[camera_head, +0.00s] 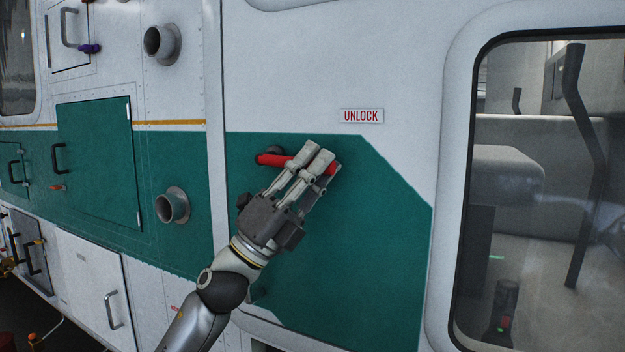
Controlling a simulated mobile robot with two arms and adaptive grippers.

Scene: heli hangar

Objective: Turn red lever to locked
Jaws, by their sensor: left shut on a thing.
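The red lever (271,159) is on the helicopter's side, on the green painted panel, and lies nearly level in the picture. Its dark pivot shows behind its left part. My left gripper (322,165) reaches up from below and is shut on the lever's right part, with the fingers covering some of it. A short red end shows just right of the fingers. A white "UNLOCK" label (361,116) is above and to the right of the lever. My right gripper is not in view.
A large window (540,190) with a black frame is on the right. On the left are a green hatch (97,160) with a dark handle and two round grey ports (162,42) that stick out. The green panel right of my gripper is clear.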

